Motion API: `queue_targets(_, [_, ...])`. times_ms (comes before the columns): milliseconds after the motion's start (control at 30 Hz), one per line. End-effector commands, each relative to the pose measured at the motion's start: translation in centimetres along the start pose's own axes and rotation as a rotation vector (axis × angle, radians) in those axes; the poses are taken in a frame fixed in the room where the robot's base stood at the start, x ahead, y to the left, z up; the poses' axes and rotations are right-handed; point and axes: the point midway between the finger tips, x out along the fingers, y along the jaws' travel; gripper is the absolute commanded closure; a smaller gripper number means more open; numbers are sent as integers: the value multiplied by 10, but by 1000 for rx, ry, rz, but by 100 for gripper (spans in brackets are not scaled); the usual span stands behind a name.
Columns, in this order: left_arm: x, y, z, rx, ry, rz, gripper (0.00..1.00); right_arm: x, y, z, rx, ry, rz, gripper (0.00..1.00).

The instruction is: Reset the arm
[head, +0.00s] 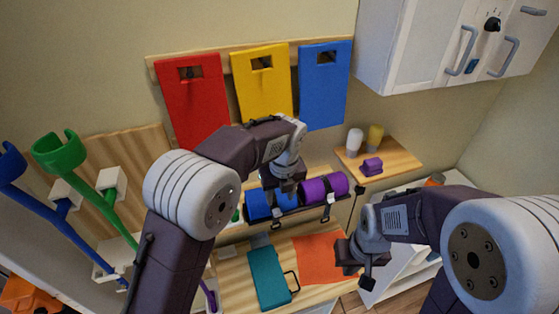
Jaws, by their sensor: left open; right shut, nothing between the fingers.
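My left gripper (285,190) hangs from the arm that comes in from the left. It points down in front of the blue roll (258,203) on the wall rack and hides part of it. It is open with nothing in it; I cannot tell whether it touches the roll. My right gripper (357,268) is lower and further right, over the right edge of the orange-red sheet (318,257) on the wooden table (232,268). It is shut and empty.
A purple roll (322,189) lies right of the blue one. A teal case (268,277) lies on the table. Red (193,105), yellow (262,88) and blue (323,90) panels hang behind. Green (75,165) and blue (45,210) crutches stand left. A wooden shelf (400,160) and white cabinet (410,45) are right.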

Motion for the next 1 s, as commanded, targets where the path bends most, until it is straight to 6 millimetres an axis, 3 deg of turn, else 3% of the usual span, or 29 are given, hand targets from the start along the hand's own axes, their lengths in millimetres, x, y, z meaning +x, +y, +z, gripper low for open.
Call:
queue_targets(100, [3,1,0,-3,0,1,55,3,0,0,0,0,0,100])
queue_targets(167, [17,7,4,-21,-2,1,55,17,0,2,0,0,0,100])
queue_targets(267, [47,32,20,-97,-33,-17,55,66,1,7,0,0,0,100])
queue_targets(333, [85,72,16,-173,-20,3,55,110,2,12,0,0,0,100])
queue_targets(467, [165,149,-23,-523,27,25,55,183,4,19,0,-1,0,100])
queue_targets(533, [208,183,-56,-876,49,33,55,215,4,23,0,-1,0,100])
queue_targets(600, [238,207,-88,-1245,66,45,55,232,4,24,0,-1,0,100])
queue_targets(700, [264,226,-129,-1738,83,71,55,240,5,25,0,0,0,100])
queue_targets(800, [272,234,-160,-2166,91,106,55,232,4,24,0,0,0,100])
queue_targets(900, [280,236,-172,-2505,86,121,55,232,4,24,0,1,0,100])
queue_targets(1000, [281,232,-164,-2726,85,86,55,232,4,24,0,1,0,100])
